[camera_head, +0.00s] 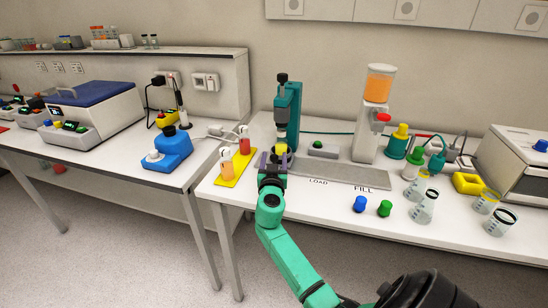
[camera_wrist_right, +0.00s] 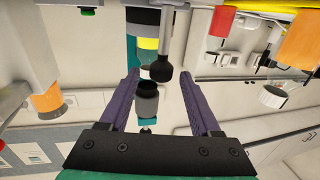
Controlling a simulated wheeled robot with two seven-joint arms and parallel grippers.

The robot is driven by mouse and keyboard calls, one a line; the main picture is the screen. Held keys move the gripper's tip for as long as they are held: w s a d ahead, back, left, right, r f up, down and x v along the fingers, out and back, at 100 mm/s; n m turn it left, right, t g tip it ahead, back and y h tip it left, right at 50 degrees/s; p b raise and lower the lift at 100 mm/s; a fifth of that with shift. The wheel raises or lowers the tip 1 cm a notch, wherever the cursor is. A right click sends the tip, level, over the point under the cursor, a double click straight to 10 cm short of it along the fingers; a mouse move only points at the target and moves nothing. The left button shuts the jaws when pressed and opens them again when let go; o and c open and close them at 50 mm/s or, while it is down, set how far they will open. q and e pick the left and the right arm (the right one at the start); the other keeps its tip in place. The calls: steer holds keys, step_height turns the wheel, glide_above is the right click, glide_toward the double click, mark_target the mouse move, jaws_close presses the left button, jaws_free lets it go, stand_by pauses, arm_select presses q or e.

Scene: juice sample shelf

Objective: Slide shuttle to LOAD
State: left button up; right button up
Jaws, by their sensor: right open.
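My right gripper (camera_head: 276,159) is open, with its purple fingers at the foot of the teal press (camera_head: 288,112), left of the grey track (camera_head: 335,178). The track has LOAD (camera_head: 318,182) and FILL (camera_head: 364,188) lettered along its front. In the wrist view, the open right gripper (camera_wrist_right: 158,78) has a dark round post (camera_wrist_right: 166,60) and a grey cup-like part (camera_wrist_right: 147,98) between or beyond its fingers; contact cannot be told. A yellow band (camera_wrist_right: 148,43) shows above them. I cannot clearly pick out the shuttle; the gripper covers the track's left end. My left gripper is not in view.
An orange-filled dispenser (camera_head: 376,115) stands behind the track. A yellow tray (camera_head: 234,172) with juice bottles is left of my gripper. Blue (camera_head: 360,204) and green (camera_head: 384,208) caps and several clear cups stand to the right. The table's front edge is mostly clear.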

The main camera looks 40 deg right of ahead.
jaws_close()
steer(key=shift+f, duration=0.1)
stand_by(1.2)
